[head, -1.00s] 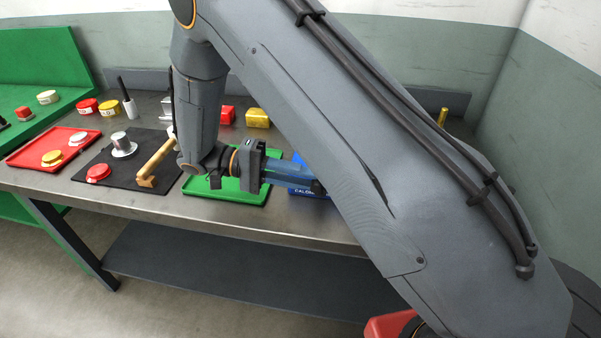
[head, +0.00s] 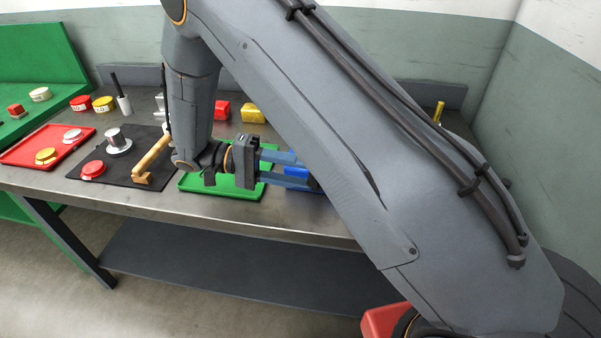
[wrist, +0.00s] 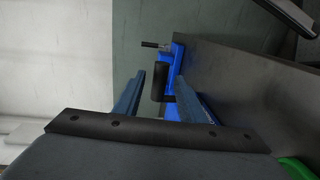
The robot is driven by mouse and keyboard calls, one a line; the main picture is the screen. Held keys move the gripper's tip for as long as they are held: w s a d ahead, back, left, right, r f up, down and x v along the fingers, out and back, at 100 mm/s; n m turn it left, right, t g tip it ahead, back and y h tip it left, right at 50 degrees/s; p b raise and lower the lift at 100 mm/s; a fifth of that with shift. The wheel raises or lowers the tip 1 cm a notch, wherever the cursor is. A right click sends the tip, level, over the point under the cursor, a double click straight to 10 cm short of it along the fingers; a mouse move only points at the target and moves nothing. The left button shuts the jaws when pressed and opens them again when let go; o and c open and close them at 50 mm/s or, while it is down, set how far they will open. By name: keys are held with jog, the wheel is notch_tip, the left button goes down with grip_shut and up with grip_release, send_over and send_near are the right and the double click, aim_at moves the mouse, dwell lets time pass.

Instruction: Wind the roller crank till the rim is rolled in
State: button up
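My gripper (head: 290,170) reaches right across the bench with its two blue fingers apart. In the wrist view the fingers (wrist: 160,98) stand on either side of a black cylindrical grip (wrist: 159,81), with gaps visible; I cannot tell whether it touches one. The blue roller machine (wrist: 178,62) is behind and beside it. A second thin black handle (wrist: 153,44) sticks out left near the machine's far end. In the head view the blue machine (head: 299,173) is mostly hidden behind my fingers and arm. The rim being rolled is not visible.
A green tray (head: 226,190) lies under my wrist. To the left are a black mat (head: 117,178) with a wooden-handled mallet (head: 153,160), and a red tray (head: 25,154). Yellow (head: 253,114) and red (head: 221,110) blocks stand behind. The bench's front edge is clear.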

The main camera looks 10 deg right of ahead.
jog(key=b+v, duration=0.2)
jog(key=v, duration=0.5)
jog(key=shift+a, duration=0.25)
jog(key=shift+w, duration=0.1)
jog(key=s+d+r+t+y+p, duration=0.1)
jog(key=d+r, duration=0.3)
jog(key=d, duration=0.3)
jog(key=d+r+y+p, duration=0.2)
jog(key=d+r, duration=0.1)
jog(key=d, duration=0.4)
jog(key=s+f+n+t+y+b, duration=0.1)
jog(key=s+f+y, duration=0.2)
jog(key=y, duration=0.1)
jog(key=s+d+f+n+t+y+b, duration=0.1)
jog(key=s+f+y, duration=0.2)
jog(key=f+y, duration=0.1)
jog(key=s+d+f+n+t+y+b, duration=0.1)
jog(key=s+f+t+y, duration=0.1)
jog(key=s+f+y, duration=0.1)
jog(key=shift+s+d+f+n+y, duration=0.15)
jog(key=shift+s+d+n+y, duration=0.1)
jog(key=shift+s+n+y, duration=0.2)
jog(key=shift+w+d+t+y, duration=0.2)
jog(key=shift+t+y, duration=0.25)
jog(key=shift+t, duration=0.45)
